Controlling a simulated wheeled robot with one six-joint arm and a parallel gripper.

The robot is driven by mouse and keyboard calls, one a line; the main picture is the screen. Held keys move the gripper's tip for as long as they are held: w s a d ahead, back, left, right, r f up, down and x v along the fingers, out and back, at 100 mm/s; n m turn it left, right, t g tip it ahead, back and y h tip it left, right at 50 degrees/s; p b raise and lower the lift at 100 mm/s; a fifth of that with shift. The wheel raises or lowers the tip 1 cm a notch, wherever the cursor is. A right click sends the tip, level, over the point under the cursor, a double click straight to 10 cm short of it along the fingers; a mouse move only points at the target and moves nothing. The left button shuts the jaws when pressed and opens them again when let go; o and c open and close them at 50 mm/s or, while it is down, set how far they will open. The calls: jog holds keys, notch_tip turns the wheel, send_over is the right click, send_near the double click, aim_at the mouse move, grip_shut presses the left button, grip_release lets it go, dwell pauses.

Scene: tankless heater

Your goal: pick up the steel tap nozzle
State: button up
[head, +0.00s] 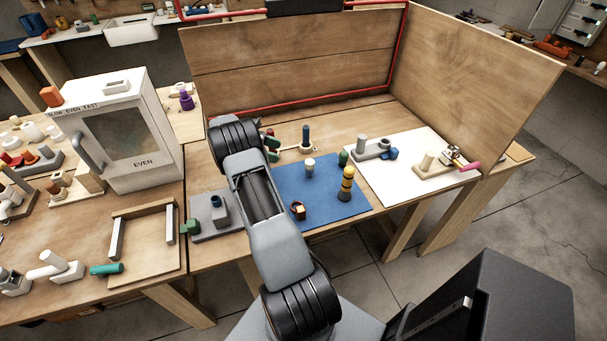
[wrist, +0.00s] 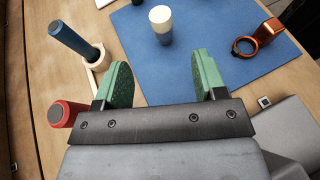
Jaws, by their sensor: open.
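I cannot identify the steel tap nozzle for certain. A small metallic piece (head: 451,155) lies by a tan block on the white mat at the right in the head view; its shape is too small to tell. A short cylinder with a cream top and grey-blue lower part (wrist: 162,24) stands upright on the blue mat; it also shows in the head view (head: 309,167). My gripper (wrist: 162,78) is open and empty, its green pads apart. It is above the wooden bench beside the blue mat, short of the cylinder. In the head view my arm partly hides it.
The blue mat (head: 332,200) also bears a copper clamp (wrist: 262,38) and a yellow-and-dark stack (head: 346,184). A blue-handled upright piece (wrist: 75,40) and a red cylinder (wrist: 66,113) are close left of my gripper. Tall wooden panels (head: 300,60) close the bench's back and right.

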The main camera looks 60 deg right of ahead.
aim_at(308, 162)
jog(key=x, duration=0.4)
jog(key=f+p+x, duration=0.1)
jog(key=x, duration=0.3)
jog(key=shift+d, duration=0.15)
jog(key=x, duration=0.1)
jog(key=p+x, duration=0.1)
jog(key=x, duration=0.1)
jog(key=p+x, duration=0.1)
jog(key=shift+s+d+r, duration=0.1)
jog(key=shift+s, duration=0.4)
jog(key=shift+s+d, duration=0.1)
grip_shut()
